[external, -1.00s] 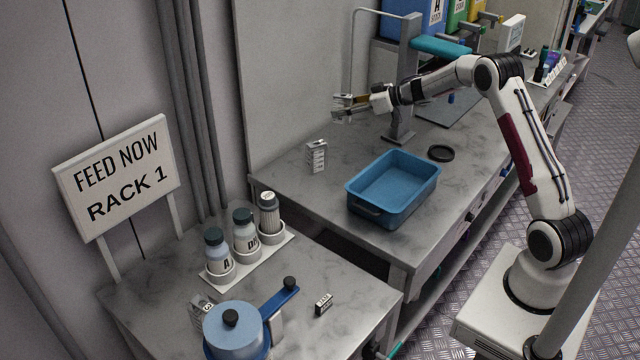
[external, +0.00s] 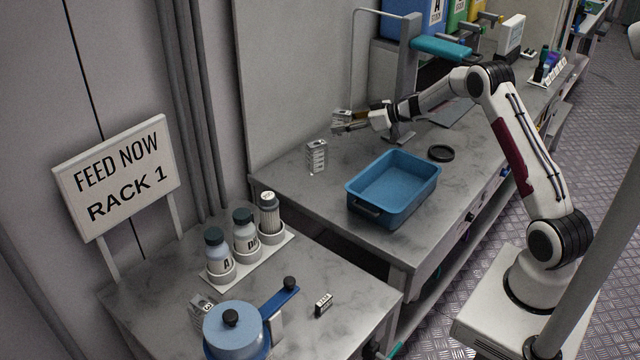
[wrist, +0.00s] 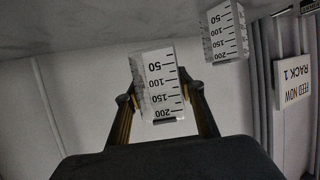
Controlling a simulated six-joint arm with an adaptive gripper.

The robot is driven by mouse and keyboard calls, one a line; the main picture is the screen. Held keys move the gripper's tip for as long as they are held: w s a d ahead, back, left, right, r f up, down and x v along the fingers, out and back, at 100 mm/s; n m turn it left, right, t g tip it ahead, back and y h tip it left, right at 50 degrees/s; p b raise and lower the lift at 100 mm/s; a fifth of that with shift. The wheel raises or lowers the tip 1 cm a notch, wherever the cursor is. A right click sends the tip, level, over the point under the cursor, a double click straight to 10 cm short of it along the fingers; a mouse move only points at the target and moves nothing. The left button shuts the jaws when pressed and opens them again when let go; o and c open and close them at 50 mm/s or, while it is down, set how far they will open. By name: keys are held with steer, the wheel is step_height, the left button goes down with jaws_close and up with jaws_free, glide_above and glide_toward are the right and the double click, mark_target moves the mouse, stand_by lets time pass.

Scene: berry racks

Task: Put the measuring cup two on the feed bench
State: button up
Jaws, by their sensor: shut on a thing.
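My gripper (external: 350,122) is shut on a clear measuring cup (external: 341,117) with a black scale, held in the air above the far bench. In the wrist view the held cup (wrist: 160,84) sits between both fingers, its scale upside down. A second, similar measuring cup (external: 316,156) stands on the far bench below and left of the gripper; it also shows in the wrist view (wrist: 224,34). A third small marked cup (external: 202,306) is partly hidden behind the blue pot on the near bench (external: 150,290). No number tells me which cup is two.
A blue tray (external: 392,188) and a black ring (external: 441,153) are on the far bench. The near bench carries a bottle rack (external: 250,256), a blue pot (external: 232,330) and a small black-and-white block (external: 323,304). A sign (external: 118,178) reads FEED NOW RACK 1.

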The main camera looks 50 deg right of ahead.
mark_target(346, 136)
steer(key=shift+f, duration=0.8)
steer(key=shift+f, duration=0.15)
steer(key=shift+f, duration=1.7)
steer(key=shift+f, duration=0.1)
steer(key=o, duration=1.1)
steer(key=shift+s+d+r, duration=0.3)
steer(key=shift+s+r, duration=0.1)
steer(key=shift+s, duration=0.15)
steer(key=v, duration=1)
steer(key=shift+s+d, duration=0.15)
steer(key=shift+s, duration=0.15)
